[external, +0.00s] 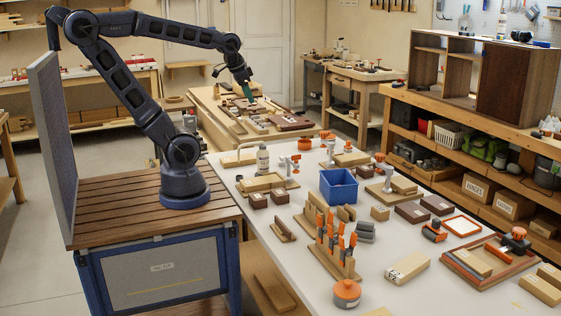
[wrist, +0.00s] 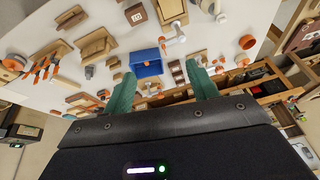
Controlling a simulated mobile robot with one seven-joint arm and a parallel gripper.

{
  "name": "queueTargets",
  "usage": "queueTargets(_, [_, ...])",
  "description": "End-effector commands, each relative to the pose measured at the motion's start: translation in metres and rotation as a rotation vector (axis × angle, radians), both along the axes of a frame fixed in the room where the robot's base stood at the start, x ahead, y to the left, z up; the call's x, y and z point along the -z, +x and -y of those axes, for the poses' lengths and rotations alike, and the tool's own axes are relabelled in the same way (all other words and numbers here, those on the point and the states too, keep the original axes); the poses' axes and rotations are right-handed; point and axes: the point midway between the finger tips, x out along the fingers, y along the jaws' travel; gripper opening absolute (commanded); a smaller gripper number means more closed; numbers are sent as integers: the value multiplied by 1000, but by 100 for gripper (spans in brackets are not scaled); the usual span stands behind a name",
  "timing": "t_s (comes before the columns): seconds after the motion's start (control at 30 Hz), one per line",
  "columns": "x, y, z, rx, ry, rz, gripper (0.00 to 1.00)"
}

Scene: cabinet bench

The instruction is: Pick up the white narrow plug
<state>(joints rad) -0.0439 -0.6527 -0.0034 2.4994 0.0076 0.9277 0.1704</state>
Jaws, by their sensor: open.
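I cannot make out a white narrow plug for certain in either view; the small parts on the bench are too small or partly hidden. My gripper (external: 247,90) is raised behind the far left end of the white bench in the external view. In the wrist view its two teal fingers (wrist: 162,88) are wide apart with nothing held between them. The white bench top (external: 215,168) carries many small wooden, orange and white items. A blue bin (external: 339,186) stands near its middle; it also shows in the wrist view (wrist: 146,68).
A wooden rack with orange-handled tools (external: 333,246) stands at the front of the bench. An orange round container (external: 346,293) is nearby. A wooden cabinet (external: 515,82) sits on the right-hand workbench.

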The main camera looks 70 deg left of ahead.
Motion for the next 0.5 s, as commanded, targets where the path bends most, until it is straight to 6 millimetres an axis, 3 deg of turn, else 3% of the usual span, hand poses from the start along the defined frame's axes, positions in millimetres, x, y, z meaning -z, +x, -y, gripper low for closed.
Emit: queueTargets(0.5, [41,111,-59,416,178,-146,58])
